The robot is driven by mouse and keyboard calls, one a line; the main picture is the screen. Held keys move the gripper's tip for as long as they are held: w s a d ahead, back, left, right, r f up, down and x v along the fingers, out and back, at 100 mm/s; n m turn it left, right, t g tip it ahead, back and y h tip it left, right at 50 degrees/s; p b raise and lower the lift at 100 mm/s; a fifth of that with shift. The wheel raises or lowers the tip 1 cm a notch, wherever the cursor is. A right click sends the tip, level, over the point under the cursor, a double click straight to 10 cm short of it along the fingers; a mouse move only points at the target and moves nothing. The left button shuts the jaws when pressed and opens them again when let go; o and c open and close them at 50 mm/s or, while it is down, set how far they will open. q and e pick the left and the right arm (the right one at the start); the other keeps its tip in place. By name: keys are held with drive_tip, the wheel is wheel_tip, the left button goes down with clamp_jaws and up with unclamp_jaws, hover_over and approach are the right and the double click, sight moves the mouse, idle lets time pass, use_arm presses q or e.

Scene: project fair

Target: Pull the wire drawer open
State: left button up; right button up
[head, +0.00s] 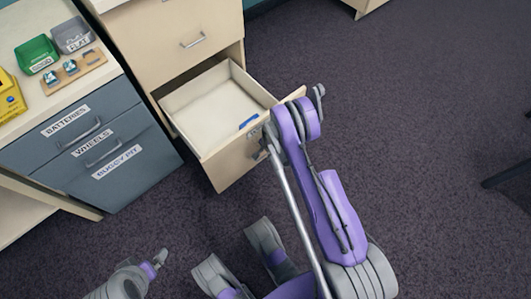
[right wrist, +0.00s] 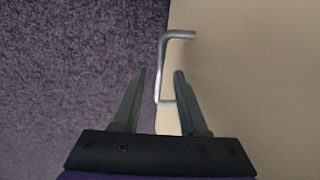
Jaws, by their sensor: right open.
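A pale wooden drawer (head: 224,162) stands pulled out of the pale cabinet in the head view. A small blue item lies inside it near the front. The label on its front is mostly covered by my right arm, so I cannot read it. My right gripper (right wrist: 160,72) is open, with its fingers on either side of the drawer's metal bar handle (right wrist: 163,52). In the head view my arm largely hides this gripper at the drawer front.
A closed drawer (head: 168,48) is above the open one. A blue-grey unit (head: 130,185) with drawers labelled batteries, wheels and buggy kit stands to the left. Green, grey and yellow bins stand on its top. The dark carpet (head: 420,120) to the right is mostly clear.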

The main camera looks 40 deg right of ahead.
wheel_tip(320, 180, up, 11)
drive_tip(key=s+p, duration=0.2)
drive_tip(key=shift+f+p, duration=0.2)
drive_tip(key=shift+p, duration=0.2)
drive_tip(key=shift+d, duration=0.1)
idle(0.3)
